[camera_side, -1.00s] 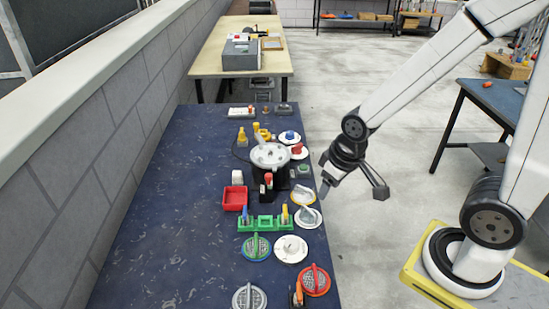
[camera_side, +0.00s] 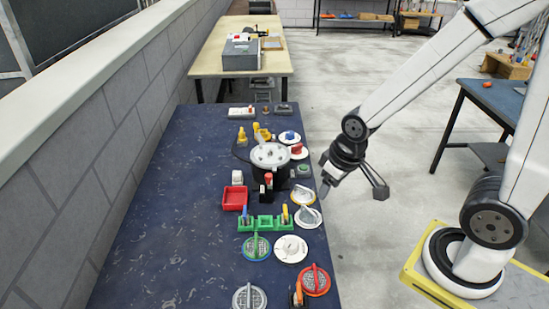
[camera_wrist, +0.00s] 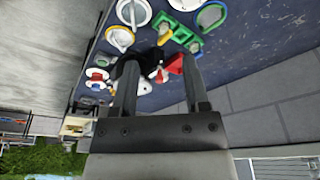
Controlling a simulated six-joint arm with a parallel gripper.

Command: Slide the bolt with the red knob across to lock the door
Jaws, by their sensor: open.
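A small red knob (camera_side: 268,177) on a dark upright piece stands at the front of a black device with a round pale grey top (camera_side: 270,155), on the blue table. The bolt and door are too small to make out clearly. My gripper (camera_side: 353,187) is open and empty, past the table's right edge, to the right of the device and apart from it. In the wrist view my two fingers (camera_wrist: 160,82) are spread, with the black device partly hidden behind them.
A red tray (camera_side: 234,198) and a green block with upright pegs (camera_side: 265,223) stand near the device. Several round dials, including a red one (camera_side: 314,280), line the right edge. The table's left side is clear. A grey brick wall (camera_side: 105,125) runs along the left.

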